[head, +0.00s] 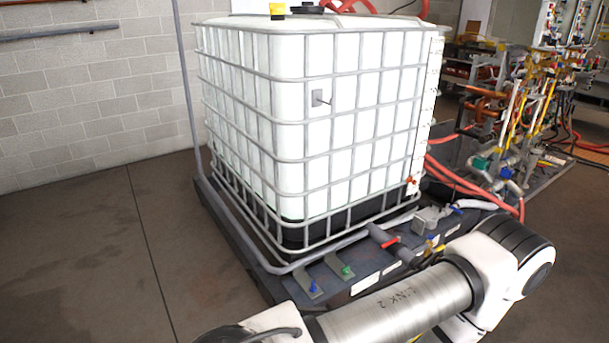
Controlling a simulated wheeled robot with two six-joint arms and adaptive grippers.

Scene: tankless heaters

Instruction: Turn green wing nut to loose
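A small green wing nut (346,271) sits on a grey metal plate (338,262) on the dark base in front of the white caged tank. It is small, and I cannot tell its exact angle. A similar blue wing nut (312,285) is on another plate just to its left. Neither of my grippers is in view. A white and grey arm of mine crosses the lower right, in front of part of the base, and nothing is seen touching the green wing nut.
The large white tank (300,120) in a metal cage stands on the base. A red-handled valve (383,239) and pipes are right of the green wing nut. Red hoses (465,178) and pipework (515,130) fill the right. The floor (90,260) at left is clear.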

